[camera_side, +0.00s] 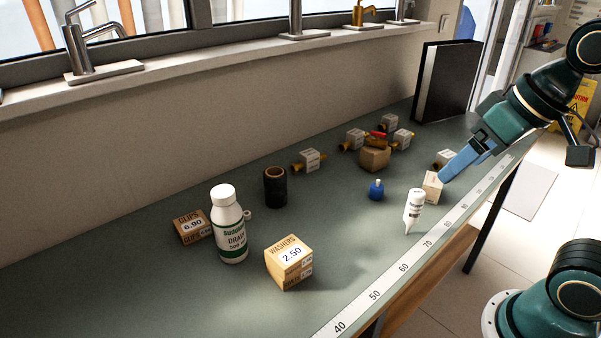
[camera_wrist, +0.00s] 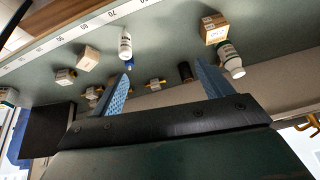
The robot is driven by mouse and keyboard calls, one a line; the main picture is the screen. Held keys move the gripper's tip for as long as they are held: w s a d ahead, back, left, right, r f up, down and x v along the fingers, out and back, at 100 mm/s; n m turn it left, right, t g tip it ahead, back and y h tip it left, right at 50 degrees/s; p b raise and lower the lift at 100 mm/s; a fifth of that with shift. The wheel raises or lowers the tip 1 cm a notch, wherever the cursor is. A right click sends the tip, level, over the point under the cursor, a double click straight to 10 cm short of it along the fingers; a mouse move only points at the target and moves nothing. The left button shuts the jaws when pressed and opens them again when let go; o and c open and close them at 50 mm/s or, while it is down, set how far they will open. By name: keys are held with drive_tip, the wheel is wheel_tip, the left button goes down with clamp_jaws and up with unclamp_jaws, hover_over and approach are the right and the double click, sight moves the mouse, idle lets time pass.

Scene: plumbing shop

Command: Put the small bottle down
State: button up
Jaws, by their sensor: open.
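A small white bottle (camera_side: 414,207) with dark print stands on the green bench near the ruler strip, its narrow tapered end down at the bench. It also shows in the wrist view (camera_wrist: 125,43). A small round blue bottle (camera_side: 376,189) with a pale cap stands behind it, partly hidden in the wrist view (camera_wrist: 129,64). My gripper (camera_side: 442,178) is to the right of the white bottle, apart from it, its blue fingers pointing down and left. In the wrist view its fingers (camera_wrist: 163,77) are spread with nothing held between them.
A small carton (camera_side: 432,187) stands close by the gripper's fingertips. A large drain bottle (camera_side: 229,226), a washers box (camera_side: 289,262), a clips box (camera_side: 193,226) and a black cylinder (camera_side: 275,187) stand left. Several boxed brass fittings (camera_side: 309,160) lie towards the wall. A black binder (camera_side: 447,80) stands behind.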

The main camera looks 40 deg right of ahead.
drive_tip(key=shift+s+d+f+n, duration=0.25)
drive_tip(key=shift+s+f, duration=0.2)
drive_tip(key=shift+s, duration=0.15)
drive_tip(key=shift+s+d+f+n, duration=0.25)
drive_tip(key=shift+s+f, duration=0.15)
drive_tip(key=shift+s, duration=0.15)
idle(0.5)
